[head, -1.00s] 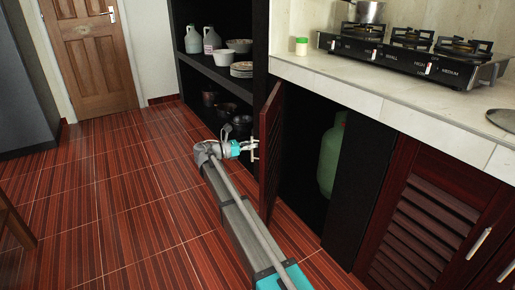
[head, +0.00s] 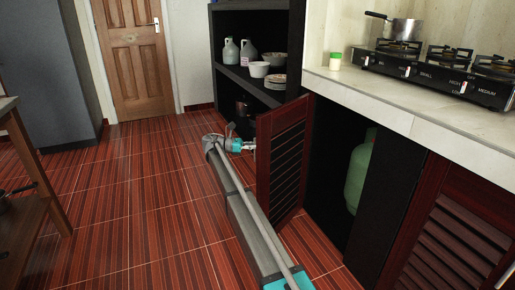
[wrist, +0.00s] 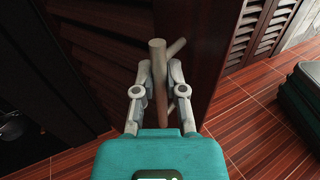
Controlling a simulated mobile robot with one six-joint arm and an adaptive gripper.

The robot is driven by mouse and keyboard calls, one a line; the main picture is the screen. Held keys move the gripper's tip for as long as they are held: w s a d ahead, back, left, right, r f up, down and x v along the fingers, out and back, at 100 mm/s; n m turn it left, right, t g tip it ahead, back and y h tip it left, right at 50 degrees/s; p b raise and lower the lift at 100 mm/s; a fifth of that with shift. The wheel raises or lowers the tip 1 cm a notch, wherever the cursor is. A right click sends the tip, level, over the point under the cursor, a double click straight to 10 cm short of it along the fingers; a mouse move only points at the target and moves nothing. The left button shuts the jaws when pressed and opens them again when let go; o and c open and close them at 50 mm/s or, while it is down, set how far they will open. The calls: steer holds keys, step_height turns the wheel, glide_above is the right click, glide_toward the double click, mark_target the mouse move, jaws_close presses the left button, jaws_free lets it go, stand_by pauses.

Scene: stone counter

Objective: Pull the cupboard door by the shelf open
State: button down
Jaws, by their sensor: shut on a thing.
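The cupboard door (head: 284,158) by the shelf is dark red-brown with slats. It stands swung out from the counter front, well open, with the dark inside of the cupboard showing. My gripper (head: 250,146) is at the door's free edge in the head view. In the wrist view my gripper (wrist: 160,80) is shut on the door's pale bar handle (wrist: 158,75), with a finger on each side of it. The slatted door face (wrist: 90,45) is behind the handle. In the head view the handle is mostly hidden by my gripper.
A green gas cylinder (head: 359,172) stands inside the cupboard. The dark shelf unit (head: 248,82) holds jugs, bowls and plates behind the door. A wooden stand (head: 32,180) is at the left. The tiled floor (head: 150,215) between is clear.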

steer(key=shift+d, duration=0.1)
steer(key=c, duration=0.7)
jaws_free()
steer(key=shift+w, duration=0.1)
